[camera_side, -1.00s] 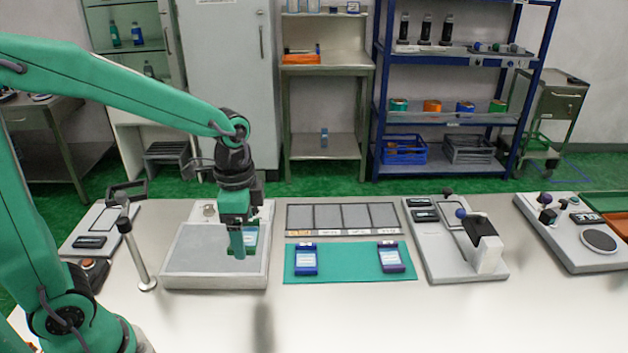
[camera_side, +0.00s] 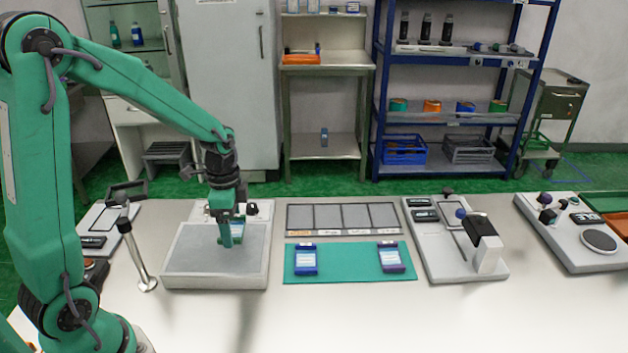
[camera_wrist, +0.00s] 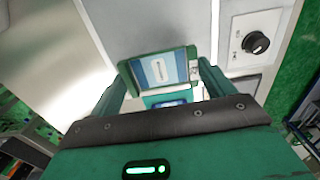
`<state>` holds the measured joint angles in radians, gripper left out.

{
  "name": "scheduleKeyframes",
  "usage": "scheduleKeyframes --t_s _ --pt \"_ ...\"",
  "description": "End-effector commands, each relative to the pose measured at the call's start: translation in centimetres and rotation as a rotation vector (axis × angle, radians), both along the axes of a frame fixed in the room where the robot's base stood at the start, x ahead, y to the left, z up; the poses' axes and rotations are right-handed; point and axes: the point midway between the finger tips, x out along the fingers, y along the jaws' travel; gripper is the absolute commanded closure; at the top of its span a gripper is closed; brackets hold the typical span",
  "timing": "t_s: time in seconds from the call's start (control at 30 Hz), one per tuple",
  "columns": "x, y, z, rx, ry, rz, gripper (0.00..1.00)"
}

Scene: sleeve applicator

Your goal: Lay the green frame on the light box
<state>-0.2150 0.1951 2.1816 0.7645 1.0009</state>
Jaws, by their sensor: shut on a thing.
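The light box (camera_side: 213,282) is a pale box with a grey top panel, standing on the left part of the bench. My gripper (camera_side: 230,240) is over the back right part of that panel, pointing down. It is shut on the green frame (camera_side: 238,228), which has a blue and white face. In the wrist view the frame (camera_wrist: 162,70) sits between the fingers of my gripper (camera_wrist: 165,85), its printed face showing. The light box (camera_wrist: 237,20) with its black knob lies beyond it. I cannot tell whether the frame touches the panel.
A tray of grey panels (camera_side: 343,217) is behind the mat. A metal post (camera_side: 136,255) stands close left of the box. The bench front is clear.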

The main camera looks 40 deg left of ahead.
Motion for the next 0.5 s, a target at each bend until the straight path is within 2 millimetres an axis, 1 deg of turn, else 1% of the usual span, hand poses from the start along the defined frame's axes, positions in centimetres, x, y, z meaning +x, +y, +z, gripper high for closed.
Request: scheduleKeyframes --t_s 0.13,0.4,0.5 --pt "0.0 0.0 -0.8 0.0 0.001 0.0 0.41" --pt "0.0 -0.1 -3.5 -0.001 0.002 0.0 0.41" --pt "0.0 0.0 -4.0 0.0 0.001 0.0 0.41"
